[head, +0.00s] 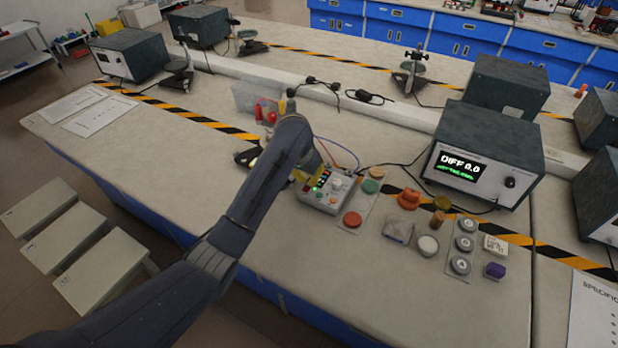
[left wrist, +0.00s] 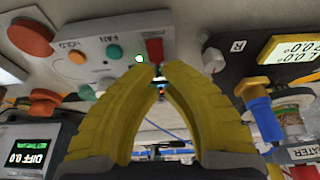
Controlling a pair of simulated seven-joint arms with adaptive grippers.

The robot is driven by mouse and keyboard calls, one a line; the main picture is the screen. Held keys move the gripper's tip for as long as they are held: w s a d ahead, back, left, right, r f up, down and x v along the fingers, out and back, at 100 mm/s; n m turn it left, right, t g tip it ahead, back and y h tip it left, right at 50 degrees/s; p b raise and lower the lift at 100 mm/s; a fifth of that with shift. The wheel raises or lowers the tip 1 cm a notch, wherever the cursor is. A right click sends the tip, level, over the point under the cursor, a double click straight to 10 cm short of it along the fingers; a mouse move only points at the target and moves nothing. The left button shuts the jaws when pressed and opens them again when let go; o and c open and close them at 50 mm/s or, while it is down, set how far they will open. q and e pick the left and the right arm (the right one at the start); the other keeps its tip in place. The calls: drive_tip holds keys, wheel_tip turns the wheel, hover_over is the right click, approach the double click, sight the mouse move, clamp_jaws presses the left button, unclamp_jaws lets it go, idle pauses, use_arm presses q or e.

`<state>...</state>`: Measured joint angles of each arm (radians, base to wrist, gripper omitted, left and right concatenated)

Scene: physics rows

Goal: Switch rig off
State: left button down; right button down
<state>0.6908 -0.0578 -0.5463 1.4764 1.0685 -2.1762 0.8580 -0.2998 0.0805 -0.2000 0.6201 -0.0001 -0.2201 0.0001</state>
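A light grey control box (head: 319,199) stands near the middle of the bench, with small coloured buttons and lights. Its panel fills the upper left wrist view (left wrist: 85,68), with a label reading FAN, a knob, a green lit lamp (left wrist: 141,59) and a red switch (left wrist: 155,50). My left gripper (head: 306,172) is at the box's far left side; its yellow fingertips (left wrist: 160,68) come together just below the red switch. Contact with the switch cannot be told. A dark meter unit (head: 462,168) shows DIFF 0.0 with a green line beneath. My right gripper is not in view.
An orange-red button (head: 352,219) and a green one (head: 370,186) sit right of the box. Several loose knobs and grey buttons (head: 465,242) lie farther right. A clear bin (head: 257,96) and cables (head: 340,93) lie behind.

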sight(307, 185)
use_arm(q)
drive_tip(key=shift+f, duration=0.3)
drive_tip(key=shift+w+d+f, duration=0.15)
drive_tip(key=shift+f, duration=0.2)
drive_tip(key=shift+r, duration=0.1)
idle(0.3)
drive_tip(key=shift+s+a+r, duration=0.3)
drive_tip(key=shift+s+a, duration=0.1)
drive_tip(key=shift+s, duration=0.2)
drive_tip(key=shift+d+r, duration=0.15)
drive_tip(key=shift+r, duration=0.3)
wheel_tip(307, 185, up, 13)
drive_tip(key=shift+s+a, duration=0.2)
drive_tip(key=shift+a, duration=0.1)
